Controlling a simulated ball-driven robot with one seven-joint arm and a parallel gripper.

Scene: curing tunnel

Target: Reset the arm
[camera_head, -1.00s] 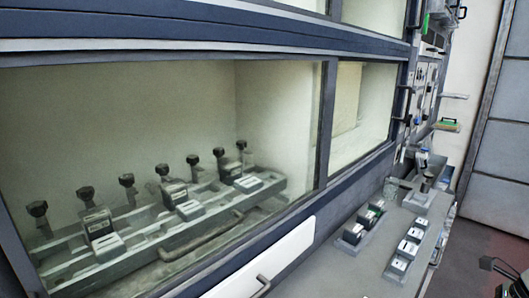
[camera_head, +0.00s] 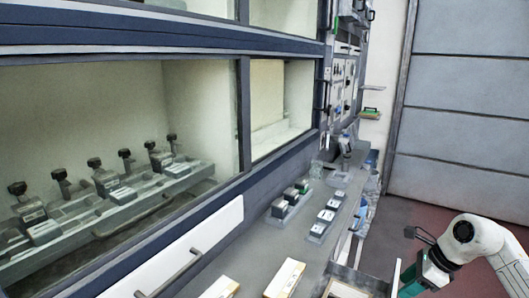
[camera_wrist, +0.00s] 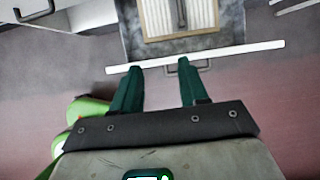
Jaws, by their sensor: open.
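My arm shows at the lower right of the head view, with my gripper (camera_head: 410,258) to the right of the bench. In the wrist view my gripper (camera_wrist: 157,68) has its two dark green fingers apart, with nothing between them. The fingertips appear near the white front edge of an open drawer (camera_wrist: 230,50); whether they touch it cannot be told.
A bench (camera_head: 245,240) runs in front of the glazed tunnel (camera_head: 120,130). Small blocks stand on a left rack (camera_head: 282,212) and a right rack (camera_head: 318,230). Two pale boxes, one of them here (camera_head: 284,278), lie nearer. Reddish floor (camera_head: 400,200) is open at right.

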